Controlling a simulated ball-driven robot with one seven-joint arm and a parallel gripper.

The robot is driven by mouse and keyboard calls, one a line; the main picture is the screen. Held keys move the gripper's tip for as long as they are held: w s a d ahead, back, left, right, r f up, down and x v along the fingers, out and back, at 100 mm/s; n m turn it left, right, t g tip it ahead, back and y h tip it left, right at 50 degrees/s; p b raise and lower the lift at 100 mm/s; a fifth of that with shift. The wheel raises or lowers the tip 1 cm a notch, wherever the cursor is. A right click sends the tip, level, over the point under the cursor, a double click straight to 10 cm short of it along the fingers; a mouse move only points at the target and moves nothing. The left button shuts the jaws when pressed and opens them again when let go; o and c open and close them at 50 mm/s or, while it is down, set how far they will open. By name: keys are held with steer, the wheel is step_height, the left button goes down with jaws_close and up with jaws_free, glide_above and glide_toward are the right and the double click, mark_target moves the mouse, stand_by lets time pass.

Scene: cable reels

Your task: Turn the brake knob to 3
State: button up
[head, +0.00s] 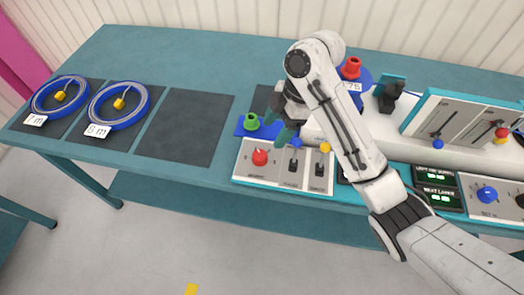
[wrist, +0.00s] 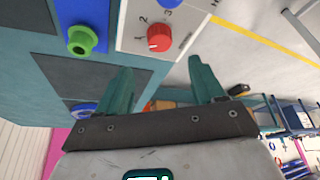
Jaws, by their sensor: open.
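A red knob (head: 260,157) sits on the pale panel at the front of the bench, with printing below it that is too small to read surely. The knob also shows near the top of the wrist view (wrist: 159,38), with small digits around it, 1 and 2 among them. A pale mark on the knob faces the side of the 1 and 2; its exact setting cannot be told. My gripper (head: 281,122) is above and behind the knob, apart from it. Its teal fingers (wrist: 160,68) are open and empty.
A green peg (head: 251,121) on a blue base stands close behind the panel. Two switches, one black (head: 293,166) and one yellow-tipped (head: 324,149), are right of the knob. Blue cable coils (head: 119,123) lie on mats at left. The dark mat (head: 183,127) between is empty.

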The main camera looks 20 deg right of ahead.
mark_target(260, 154)
steer(key=b+x, duration=0.5)
steer(key=x, duration=0.4)
steer(key=shift+a+f, duration=0.15)
steer(key=shift+f, duration=0.2)
steer(key=shift+c, duration=0.3)
steer(key=c, duration=1)
